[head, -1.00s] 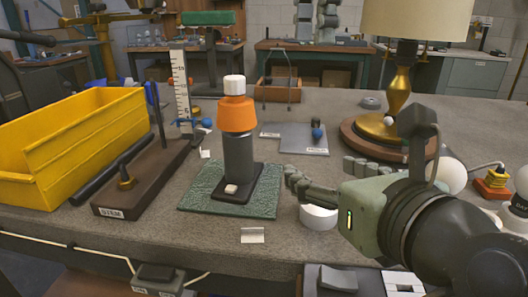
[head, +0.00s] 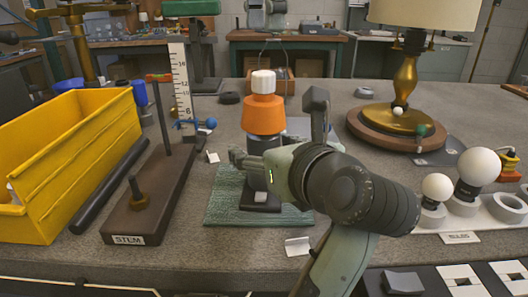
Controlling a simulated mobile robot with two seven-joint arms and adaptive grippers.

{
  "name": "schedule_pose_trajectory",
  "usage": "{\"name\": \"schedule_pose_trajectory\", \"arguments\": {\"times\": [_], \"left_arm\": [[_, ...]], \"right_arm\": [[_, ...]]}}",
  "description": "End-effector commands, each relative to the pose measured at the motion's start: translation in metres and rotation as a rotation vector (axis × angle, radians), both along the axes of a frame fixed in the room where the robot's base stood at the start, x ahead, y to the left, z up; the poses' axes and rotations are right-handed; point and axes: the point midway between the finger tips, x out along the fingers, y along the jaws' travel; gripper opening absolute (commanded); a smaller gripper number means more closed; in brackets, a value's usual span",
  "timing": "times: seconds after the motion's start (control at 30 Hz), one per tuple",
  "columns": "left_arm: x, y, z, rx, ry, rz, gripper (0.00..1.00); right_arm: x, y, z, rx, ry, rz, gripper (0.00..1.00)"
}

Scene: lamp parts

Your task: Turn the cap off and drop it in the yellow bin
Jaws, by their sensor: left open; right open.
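A dark grey bottle-like post with an orange tapered collar (head: 263,115) stands upright on a green mat (head: 222,210). A white cap (head: 263,82) sits on top of the collar. My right gripper (head: 248,165) is open, its fingers pointing left at the height of the dark body, below the orange collar. It covers most of the body, and I cannot tell whether the fingers touch it. The cap is clear above the gripper. The yellow bin (head: 100,150) stands at the left; its inside is only partly visible. My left gripper is not visible.
A brown stem stand (head: 150,205) with upright rods and a white ruler (head: 182,85) stand between bin and mat. A brass lamp (head: 403,85) stands at back right. Several white bulbs (head: 478,166) stand at the right. A small white card holder (head: 297,246) is in front.

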Motion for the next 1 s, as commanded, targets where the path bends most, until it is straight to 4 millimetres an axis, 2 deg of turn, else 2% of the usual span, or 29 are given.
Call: {"name": "schedule_pose_trajectory", "arguments": {"times": [0.3,0.87,1.0], "left_arm": [[0.0026,0.0012,-0.0011,0.0,0.0,0.0,0.7],[0.0024,0.0012,-0.0008,0.0,0.0,0.0,0.01],[0.0024,0.0012,-0.0008,0.0,0.0,0.0,0.0]], "right_arm": [[0.0,0.0001,0.0,0.0,0.0,0.0,0.46],[-0.0001,0.0002,-0.0001,0.0,0.0,0.0,0.46],[0.0,0.0001,0.0,0.0,0.0,0.0,0.46]]}}
